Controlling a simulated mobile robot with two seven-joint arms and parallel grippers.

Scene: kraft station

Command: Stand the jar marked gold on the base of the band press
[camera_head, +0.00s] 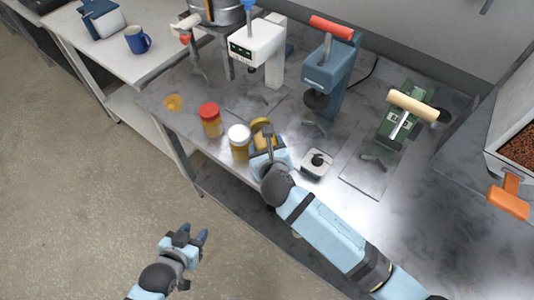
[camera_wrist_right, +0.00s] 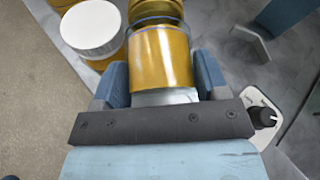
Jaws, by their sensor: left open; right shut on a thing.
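The gold-lidded jar (camera_head: 262,127) is at the front edge of the bench, with amber contents. My right gripper (camera_head: 267,156) is shut on it; in the right wrist view the jar (camera_wrist_right: 162,60) sits between both fingers. I cannot tell whether it touches the bench. A blue press (camera_head: 329,72) with a red handle stands behind it, and a green press (camera_head: 406,112) with a wooden handle stands to the right; no label shows which is the band press. My left gripper (camera_head: 190,239) is open and empty over the floor.
A white-lidded jar (camera_head: 239,142) stands close left of the held jar, a red-lidded jar (camera_head: 210,119) further left. A yellow disc (camera_head: 173,103) lies at the left. A white device with a black knob (camera_head: 317,163) is right of my gripper. A white machine (camera_head: 259,50) stands behind.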

